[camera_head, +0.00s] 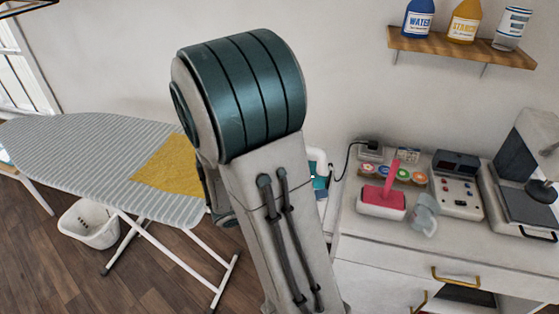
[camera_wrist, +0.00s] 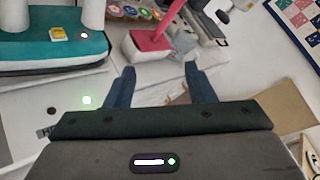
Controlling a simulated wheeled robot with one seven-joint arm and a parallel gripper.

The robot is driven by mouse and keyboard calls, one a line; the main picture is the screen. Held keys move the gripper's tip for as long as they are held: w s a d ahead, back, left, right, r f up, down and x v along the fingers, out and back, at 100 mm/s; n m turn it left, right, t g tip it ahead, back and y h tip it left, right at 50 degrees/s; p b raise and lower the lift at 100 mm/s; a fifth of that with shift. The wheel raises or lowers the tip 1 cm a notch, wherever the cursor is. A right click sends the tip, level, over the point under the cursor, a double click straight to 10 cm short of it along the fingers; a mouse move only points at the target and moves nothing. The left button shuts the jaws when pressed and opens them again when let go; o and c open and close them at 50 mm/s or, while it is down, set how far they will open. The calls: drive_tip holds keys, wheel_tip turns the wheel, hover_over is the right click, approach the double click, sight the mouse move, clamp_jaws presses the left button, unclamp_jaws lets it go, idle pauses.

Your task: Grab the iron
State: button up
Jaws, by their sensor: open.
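A teal and white appliance (camera_wrist: 50,52) with two white uprights and a yellow button looks like the iron. It stands at the upper left of the wrist view, cut off by the frame edge. In the head view a small teal and white part (camera_head: 320,180) shows beside my arm, mostly hidden by it. My gripper (camera_wrist: 160,72) is open, with two dark blue fingers apart and nothing held between them. It is to the right of the appliance in the wrist view and not touching it. In the head view my arm hides the gripper.
A pink-handled item on a white base (camera_head: 383,203) and a pale grey item (camera_head: 423,217) stand on the white cabinet top (camera_head: 385,235). Thread spools (camera_head: 402,175) and a control box (camera_head: 456,188) stand behind. A striped ironing board (camera_head: 90,150) with yellow cloth (camera_head: 170,166) is left.

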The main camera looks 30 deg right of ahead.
drive_tip(key=w+n+t+h+p, duration=0.2)
drive_tip(key=w+n+t, duration=0.75)
drive_tip(key=n, duration=0.65)
drive_tip(key=shift+n+g, duration=0.3)
drive_tip(key=shift+g, duration=0.05)
drive_tip(key=b+x, duration=0.3)
drive_tip(key=x, duration=0.5)
drive_tip(key=shift+w+f, duration=0.2)
drive_tip(key=shift+w, duration=0.1)
drive_tip(key=p+x, duration=0.1)
drive_tip(key=x, duration=0.4)
drive_tip(key=shift+w+f, duration=0.15)
drive_tip(key=shift+w, duration=0.05)
clamp_jaws()
